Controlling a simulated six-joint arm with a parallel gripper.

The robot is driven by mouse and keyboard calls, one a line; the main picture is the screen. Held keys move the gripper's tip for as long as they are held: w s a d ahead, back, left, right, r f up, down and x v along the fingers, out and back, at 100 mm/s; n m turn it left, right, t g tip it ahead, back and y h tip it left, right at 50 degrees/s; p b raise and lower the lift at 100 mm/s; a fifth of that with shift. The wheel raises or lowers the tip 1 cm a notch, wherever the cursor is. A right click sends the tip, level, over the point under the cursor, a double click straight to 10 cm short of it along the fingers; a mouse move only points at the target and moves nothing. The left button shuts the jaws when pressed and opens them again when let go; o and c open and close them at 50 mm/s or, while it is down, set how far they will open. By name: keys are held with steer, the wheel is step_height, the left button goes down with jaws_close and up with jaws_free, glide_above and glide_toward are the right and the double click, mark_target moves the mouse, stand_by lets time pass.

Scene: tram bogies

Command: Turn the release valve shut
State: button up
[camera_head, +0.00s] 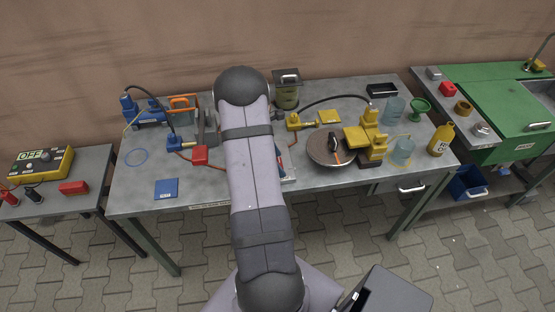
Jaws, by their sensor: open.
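I cannot pick out the release valve for certain. A yellow hydraulic unit (374,143) stands at the right of the grey workbench (225,196), with a black hose (335,99) running left to a smaller yellow piece (294,122). A blue unit (147,112) stands at the back left, with its own black hose leading to a small blue piece (174,143). Any valve knob on either unit is too small to make out. My arm crosses the middle of the bench, and my gripper is hidden behind it.
A round brown disc (318,149) with an orange and black object on it lies left of the yellow unit. Clear containers (394,110), a green funnel (419,106) and a yellow bottle (441,139) crowd the right end. The bench's front left is mostly free around a blue pad (167,188).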

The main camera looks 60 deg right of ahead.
steer(key=shift+f, duration=0.2)
steer(key=c, duration=1)
steer(key=shift+c, duration=0.2)
